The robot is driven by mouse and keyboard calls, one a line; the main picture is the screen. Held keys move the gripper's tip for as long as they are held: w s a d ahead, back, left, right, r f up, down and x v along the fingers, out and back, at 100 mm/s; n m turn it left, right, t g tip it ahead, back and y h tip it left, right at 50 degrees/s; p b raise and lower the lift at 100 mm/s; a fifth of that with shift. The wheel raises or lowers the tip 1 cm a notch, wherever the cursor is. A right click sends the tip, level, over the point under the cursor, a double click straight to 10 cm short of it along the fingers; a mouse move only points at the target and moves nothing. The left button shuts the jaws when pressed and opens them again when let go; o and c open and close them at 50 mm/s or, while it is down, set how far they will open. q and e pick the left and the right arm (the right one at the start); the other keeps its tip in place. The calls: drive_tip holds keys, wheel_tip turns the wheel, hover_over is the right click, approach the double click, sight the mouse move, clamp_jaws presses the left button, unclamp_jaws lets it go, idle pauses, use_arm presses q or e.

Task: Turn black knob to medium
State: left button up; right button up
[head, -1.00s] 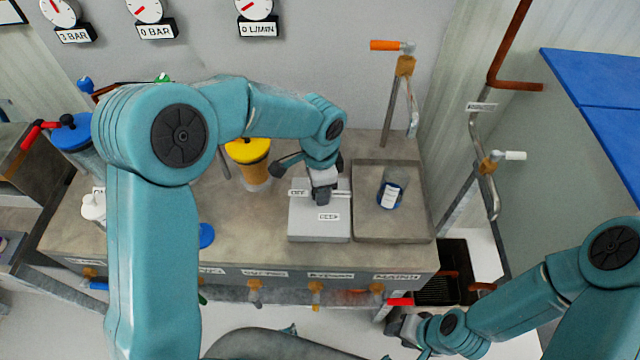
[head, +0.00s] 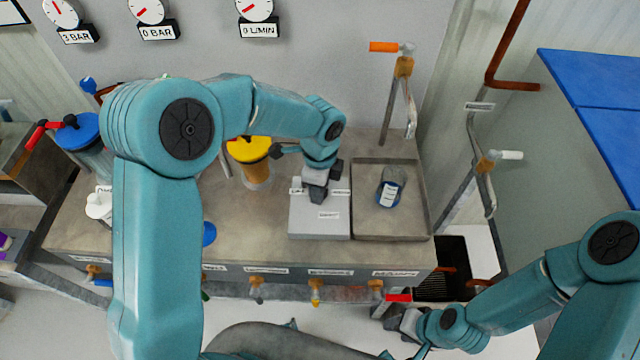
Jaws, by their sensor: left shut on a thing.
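The grey control box (head: 320,227) with small white labels sits on the bench, left of a square tray. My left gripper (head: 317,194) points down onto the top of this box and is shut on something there. The black knob is hidden under the gripper, so its setting cannot be read. My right gripper (head: 402,322) is low at the bench's front right, beside a red valve handle, away from the box. Its fingers are too small and partly hidden to judge.
The tray (head: 428,205) holds a glass jar with a blue-and-white label (head: 389,194). A yellow-lidded container (head: 250,150) stands left of the box. Upright pipes with an orange handle (head: 384,46) and a white handle (head: 511,155) rise at the right. Gauges (head: 255,9) hang on the wall.

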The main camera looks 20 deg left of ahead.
use_arm(q)
drive_tip(key=shift+w+r, duration=0.15)
drive_tip(key=shift+r, duration=0.05)
drive_tip(key=o, duration=0.9)
drive_tip(key=shift+o, duration=0.8)
drive_tip(key=shift+f, duration=0.1)
wheel_tip(320, 180, up, 16)
drive_tip(key=shift+r, duration=0.2)
